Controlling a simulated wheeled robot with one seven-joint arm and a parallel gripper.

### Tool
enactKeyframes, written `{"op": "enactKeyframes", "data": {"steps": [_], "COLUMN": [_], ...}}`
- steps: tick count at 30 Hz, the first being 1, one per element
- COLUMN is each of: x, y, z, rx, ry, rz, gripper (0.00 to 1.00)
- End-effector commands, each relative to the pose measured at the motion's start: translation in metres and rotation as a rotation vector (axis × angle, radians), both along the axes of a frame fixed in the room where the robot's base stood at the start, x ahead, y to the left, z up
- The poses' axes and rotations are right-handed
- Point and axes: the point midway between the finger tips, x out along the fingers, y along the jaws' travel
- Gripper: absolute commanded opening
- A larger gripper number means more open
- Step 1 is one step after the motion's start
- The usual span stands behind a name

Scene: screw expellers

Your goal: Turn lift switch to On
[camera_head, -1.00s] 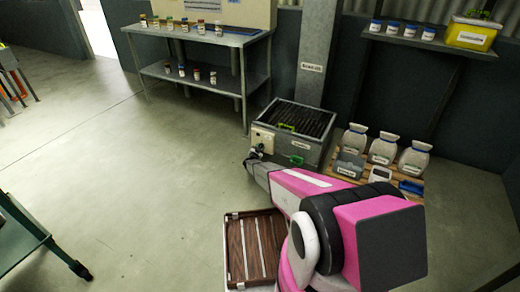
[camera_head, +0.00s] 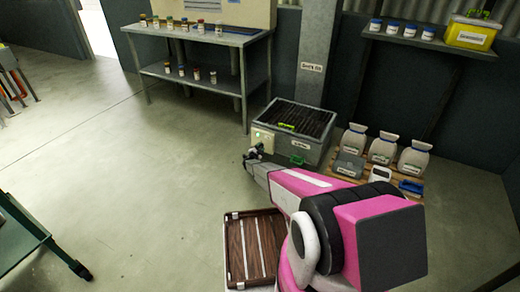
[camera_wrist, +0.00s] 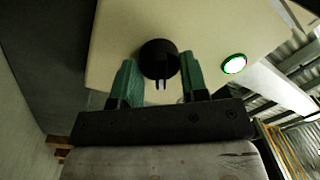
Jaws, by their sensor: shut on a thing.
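The lift switch is a round black knob (camera_wrist: 158,52) on a cream panel (camera_wrist: 105,40) in the wrist view. My gripper (camera_wrist: 159,74) has its two green fingers on either side of the knob and is shut on it. A round indicator (camera_wrist: 233,64) right of the knob glows green with a white centre. In the head view the panel is on the near left side of a grey metal box (camera_head: 307,148) with a dark slatted top. My gripper (camera_head: 254,154) is at that panel, and the knob is too small there to make out clearly.
A wooden slatted tray (camera_head: 236,250) lies on the floor beside my arm. Labelled white sacks (camera_head: 383,148) stand on a pallet right of the box. A metal table (camera_head: 195,72) with jars stands behind. The floor at left is open, with a green cart (camera_head: 25,240) at the edge.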

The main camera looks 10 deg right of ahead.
Motion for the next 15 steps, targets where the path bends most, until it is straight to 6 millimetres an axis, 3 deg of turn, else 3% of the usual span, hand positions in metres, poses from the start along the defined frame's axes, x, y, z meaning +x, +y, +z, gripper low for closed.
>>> {"op": "enactKeyframes", "data": {"steps": [7, 8, 9, 15], "x": [-0.0012, -0.0012, -0.0012, -0.0007], "y": [0.0008, 0.0008, 0.0008, 0.0004], "z": [-0.0007, -0.0007, -0.0007, -0.0004], "rx": [0.002, 0.002, 0.002, 0.002], "ry": [0.0, 0.0, 0.0, 0.001], "rz": [0.0, 0.0, 0.0, 0.0], "gripper": [0.17, 0.5, 0.63, 0.66]}}
